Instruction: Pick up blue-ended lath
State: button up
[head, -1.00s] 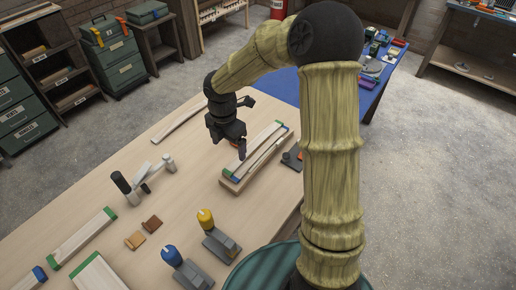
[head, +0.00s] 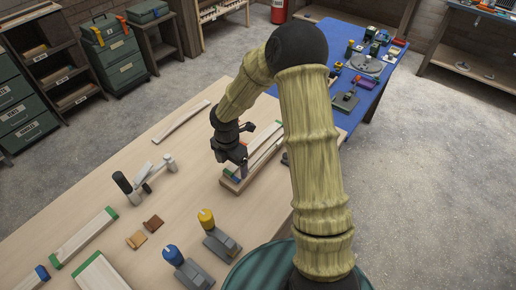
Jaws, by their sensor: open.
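A wooden tray (head: 232,189) on the bench holds long pale laths side by side. One lath in it has green ends, and a blue end (head: 236,179) shows at the tray's near end, close below my fingers. My gripper (head: 241,167) is open and points down over the near part of the tray. Its fingers hide part of the laths, and I cannot tell whether they touch one. Another blue-ended lath (head: 40,273) lies at the bench's lower left, partly cut off by the picture edge.
Green-ended laths (head: 84,238) lie at the left of the bench. A clamp-like tool (head: 147,178), small brown blocks (head: 153,222), and yellow-topped (head: 207,218) and blue-topped (head: 173,255) devices stand nearer. A blue table (head: 318,43) is beyond.

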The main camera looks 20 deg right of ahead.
aim_at(232, 173)
notch_tip(232, 173, down, 4)
jog(key=shift+w+a+f+p, duration=0.15)
jog(key=shift+f+p, duration=0.1)
jog(key=shift+p, duration=0.2)
jog(key=c, duration=1.1)
